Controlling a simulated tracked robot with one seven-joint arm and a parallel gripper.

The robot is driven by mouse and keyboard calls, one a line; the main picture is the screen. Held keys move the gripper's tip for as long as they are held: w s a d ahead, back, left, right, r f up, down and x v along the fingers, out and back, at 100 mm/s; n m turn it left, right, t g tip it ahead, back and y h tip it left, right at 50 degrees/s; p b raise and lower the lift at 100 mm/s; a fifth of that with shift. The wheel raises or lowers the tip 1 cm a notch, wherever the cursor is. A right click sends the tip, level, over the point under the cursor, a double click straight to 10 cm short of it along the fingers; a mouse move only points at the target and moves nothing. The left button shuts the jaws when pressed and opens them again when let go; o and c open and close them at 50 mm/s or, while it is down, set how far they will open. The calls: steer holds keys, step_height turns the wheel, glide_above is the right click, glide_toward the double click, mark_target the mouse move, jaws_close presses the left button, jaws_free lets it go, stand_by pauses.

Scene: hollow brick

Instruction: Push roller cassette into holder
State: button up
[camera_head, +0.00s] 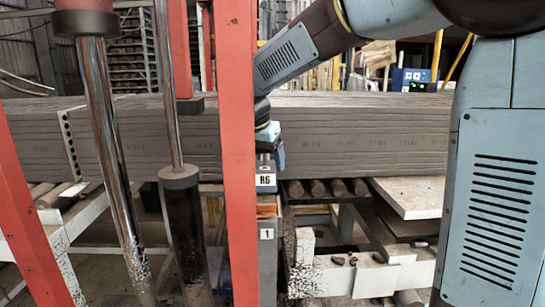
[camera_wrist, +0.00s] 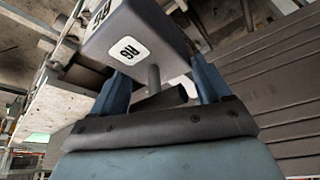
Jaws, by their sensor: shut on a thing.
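The roller cassette (camera_wrist: 150,30) is a grey block with white R6 labels, large at the top of the wrist view. In the head view its R6 label (camera_head: 265,180) shows just right of the red post. My gripper (camera_wrist: 160,88) has blue fingers on both sides of a dark stem and bar at the cassette's near end, and is shut on it. In the head view my gripper (camera_head: 270,145) is partly hidden behind the red post. A grey upright part labelled 1 (camera_head: 267,250), likely the holder, stands below the R6 label; an orange strip shows between them. How deep the cassette sits is hidden.
A long stack of grey-brown boards (camera_head: 360,135) lies behind my gripper. A red post (camera_head: 238,150) and chrome cylinders (camera_head: 112,150) stand in front at left. Dark rollers (camera_head: 325,188) and a pale frame (camera_head: 350,275) with rubble are at right.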

steer(key=shift+f, duration=2.35)
steer(key=shift+f, duration=2.4)
stand_by(0.7)
steer(key=o, duration=1.3)
steer(key=shift+f, duration=0.1)
steer(key=shift+o, duration=0.3)
steer(key=shift+s+d, duration=0.1)
